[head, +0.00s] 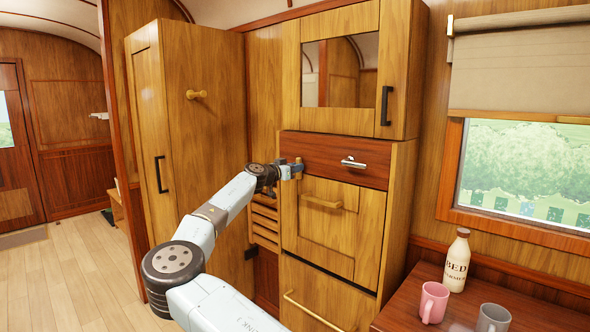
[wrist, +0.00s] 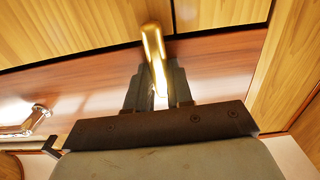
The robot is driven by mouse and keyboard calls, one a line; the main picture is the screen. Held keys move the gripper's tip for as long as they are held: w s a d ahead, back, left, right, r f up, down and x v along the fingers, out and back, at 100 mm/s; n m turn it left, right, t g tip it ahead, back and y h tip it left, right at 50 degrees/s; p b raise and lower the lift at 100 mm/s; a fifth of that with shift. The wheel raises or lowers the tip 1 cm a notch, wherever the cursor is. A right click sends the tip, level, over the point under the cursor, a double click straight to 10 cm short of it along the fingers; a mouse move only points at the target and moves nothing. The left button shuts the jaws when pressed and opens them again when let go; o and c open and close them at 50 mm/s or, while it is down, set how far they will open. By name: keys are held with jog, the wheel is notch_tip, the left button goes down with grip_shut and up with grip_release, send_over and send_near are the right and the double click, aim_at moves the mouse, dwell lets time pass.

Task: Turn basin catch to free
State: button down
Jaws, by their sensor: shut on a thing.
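The basin catch is a small brass lever (wrist: 152,45) at the edge of a red-brown panel (wrist: 95,78); in the wrist view it reaches across the dark seam onto the light wood beside it. My gripper (wrist: 155,92) is shut on the catch, with one finger on each side of its lower part in the picture. In the head view my gripper (head: 297,168) is at the left end of the red-brown panel (head: 325,157) of the cabinet. The catch is mostly hidden there by the fingers. A chrome handle (head: 353,162) sits right of middle on this panel.
Below the panel is a light wood door with a wooden bar (head: 322,202). A mirrored cupboard (head: 340,72) is above. A tall wardrobe (head: 185,150) stands left. A table (head: 420,300) at right holds a bottle (head: 457,262), a pink mug (head: 433,302) and a grey mug (head: 493,318).

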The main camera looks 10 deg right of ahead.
jog(key=shift+s+a+r+n, duration=0.1)
jog(key=shift+n, duration=4.35)
jog(key=shift+a+r+n, duration=0.1)
jog(key=shift+n, duration=4.35)
jog(key=shift+f, duration=0.1)
jog(key=c, duration=1.4)
grip_release()
jog(key=o, duration=0.4)
jog(key=shift+d, duration=0.2)
